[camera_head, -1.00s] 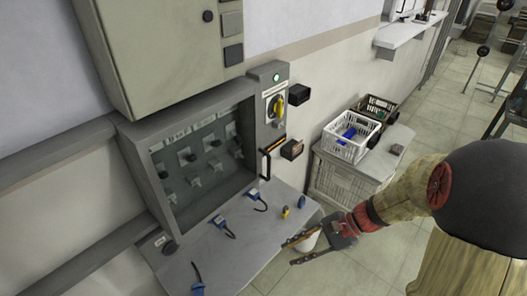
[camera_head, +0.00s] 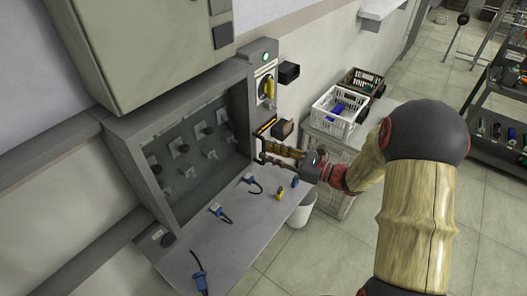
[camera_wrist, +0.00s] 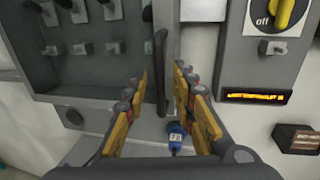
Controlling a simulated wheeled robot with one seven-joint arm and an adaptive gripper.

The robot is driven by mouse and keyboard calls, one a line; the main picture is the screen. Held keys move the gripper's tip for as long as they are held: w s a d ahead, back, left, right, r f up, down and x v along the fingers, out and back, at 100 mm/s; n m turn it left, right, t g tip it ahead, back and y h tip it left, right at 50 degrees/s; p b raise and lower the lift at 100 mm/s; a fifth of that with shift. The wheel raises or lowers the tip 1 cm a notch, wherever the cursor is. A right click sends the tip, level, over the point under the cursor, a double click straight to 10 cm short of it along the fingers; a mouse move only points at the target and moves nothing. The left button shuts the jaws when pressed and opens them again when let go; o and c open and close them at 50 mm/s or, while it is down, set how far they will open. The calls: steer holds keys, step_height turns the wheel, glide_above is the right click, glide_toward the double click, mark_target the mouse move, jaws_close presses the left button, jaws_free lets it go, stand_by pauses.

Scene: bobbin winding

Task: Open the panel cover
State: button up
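The panel cover (camera_head: 190,150) is a dark see-through pane in a grey frame, with several knobs and plugs showing behind it. It appears closed. Its dark vertical handle (camera_wrist: 160,70) is at the right edge of the pane. My gripper (camera_head: 270,153) is at the handle's side of the panel. In the wrist view my gripper (camera_wrist: 162,82) is open, with one yellow finger on each side of the handle's lower part. I cannot tell whether either finger touches it. In the head view my fingers largely hide the handle.
A yellow rotary switch (camera_wrist: 286,12) and an amber display (camera_wrist: 256,97) are right of the handle. A grey shelf (camera_head: 225,255) below holds blue plugs (camera_head: 217,210) on short cables.

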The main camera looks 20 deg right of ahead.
steer(key=shift+x, duration=1.25)
steer(key=shift+c, duration=0.9)
jaws_close()
